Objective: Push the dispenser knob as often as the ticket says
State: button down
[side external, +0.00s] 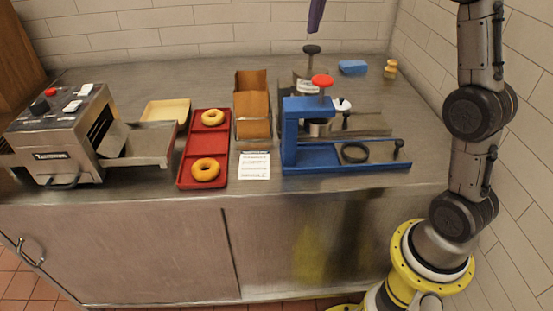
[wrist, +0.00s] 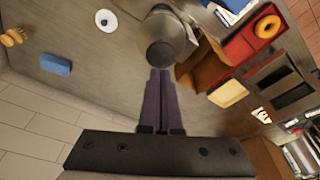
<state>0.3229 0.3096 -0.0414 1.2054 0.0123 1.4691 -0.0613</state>
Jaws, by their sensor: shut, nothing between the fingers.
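The dispenser (side external: 303,75) is a metal canister with a pale label, standing behind the blue press. Its dark round knob (side external: 311,49) is on top; in the wrist view the knob (wrist: 161,54) lies just beyond my fingertips. My gripper (side external: 316,28) has purple fingers, closed together and empty, pointing down above the knob with a visible gap in the side view. The fingers also show in the wrist view (wrist: 160,74). The ticket (side external: 254,166) is a white sheet at the counter's front; its writing is too small to read.
A blue press (side external: 291,130) with a red knob (side external: 322,81) stands in front of the dispenser. A brown holder (side external: 252,110), a red tray (side external: 188,165) with two bagels and a toaster (side external: 62,140) are left. A blue sponge (side external: 353,67) lies back right.

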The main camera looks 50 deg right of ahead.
jog(key=shift+r, duration=2.15)
jog(key=s+a+r+n+t, duration=0.1)
jog(key=s+a+r, duration=0.1)
jog(key=s+a, duration=0.45)
jog(key=s+a+r+n+t, duration=0.1)
jog(key=s+a, duration=0.3)
jog(key=s, duration=0.5)
jog(key=s+a+f, duration=0.2)
jog(key=s+f, duration=0.4)
jog(key=f, duration=0.3)
jog(key=s+a+f+n+t, duration=0.1)
jog(key=s+a+f, duration=0.1)
jog(key=s+f, duration=0.4)
notch_tip(320, 180, down, 4)
jog(key=shift+r+y, duration=0.1)
jog(key=shift+y, duration=0.2)
